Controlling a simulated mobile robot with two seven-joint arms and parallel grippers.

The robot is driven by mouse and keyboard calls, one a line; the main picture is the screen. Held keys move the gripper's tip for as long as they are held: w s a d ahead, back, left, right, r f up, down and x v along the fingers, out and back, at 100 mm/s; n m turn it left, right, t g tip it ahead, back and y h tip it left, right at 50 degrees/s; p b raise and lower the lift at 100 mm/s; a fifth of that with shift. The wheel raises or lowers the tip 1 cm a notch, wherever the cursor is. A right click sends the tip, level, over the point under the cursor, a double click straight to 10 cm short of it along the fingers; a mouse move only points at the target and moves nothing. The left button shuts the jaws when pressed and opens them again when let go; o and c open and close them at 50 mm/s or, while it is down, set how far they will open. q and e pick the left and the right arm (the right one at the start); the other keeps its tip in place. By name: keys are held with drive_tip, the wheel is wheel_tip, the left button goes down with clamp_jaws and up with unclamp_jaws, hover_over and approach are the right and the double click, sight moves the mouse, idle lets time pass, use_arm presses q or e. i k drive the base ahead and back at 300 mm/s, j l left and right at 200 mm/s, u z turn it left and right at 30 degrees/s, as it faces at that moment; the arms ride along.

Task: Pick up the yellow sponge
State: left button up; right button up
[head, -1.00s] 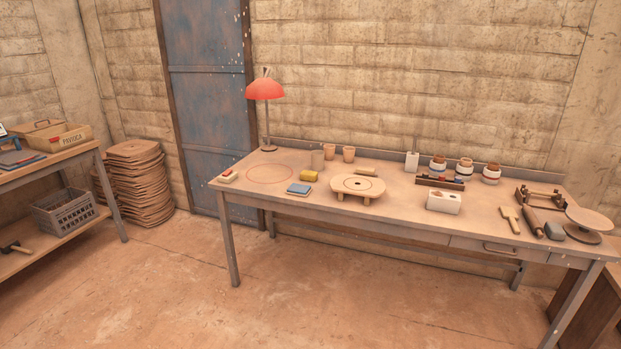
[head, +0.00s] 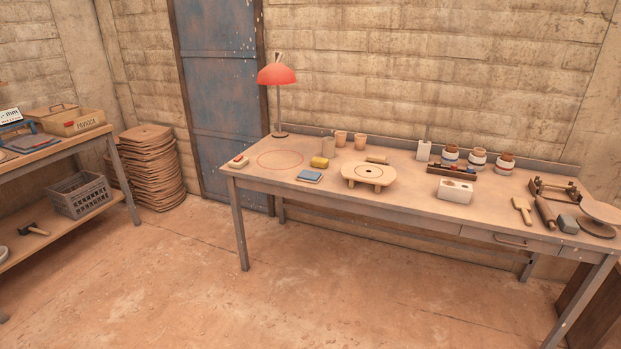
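The yellow sponge (head: 319,162) lies on the left half of the long workbench (head: 410,210). It sits just right of a red circle marked on the top and behind a blue flat block (head: 309,176). A round wooden stand with short legs (head: 368,174) is to its right. Nothing covers the sponge. Neither of my grippers shows in the head view.
A red lamp (head: 277,75) stands at the bench's back left. A shelf table with a grey crate (head: 79,194) stands at left. The floor before the bench is clear.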

sight(321, 163)
drive_tip(key=i+l, duration=0.15)
drive_tip(key=i, duration=0.4)
drive_tip(key=i+l, duration=0.15)
drive_tip(key=i, duration=0.4)
drive_tip(key=i+l, duration=0.15)
drive_tip(key=i, duration=0.4)
drive_tip(key=i+l, duration=0.15)
drive_tip(key=i, duration=0.35)
drive_tip(key=i+l, duration=0.15)
drive_tip(key=i, duration=0.4)
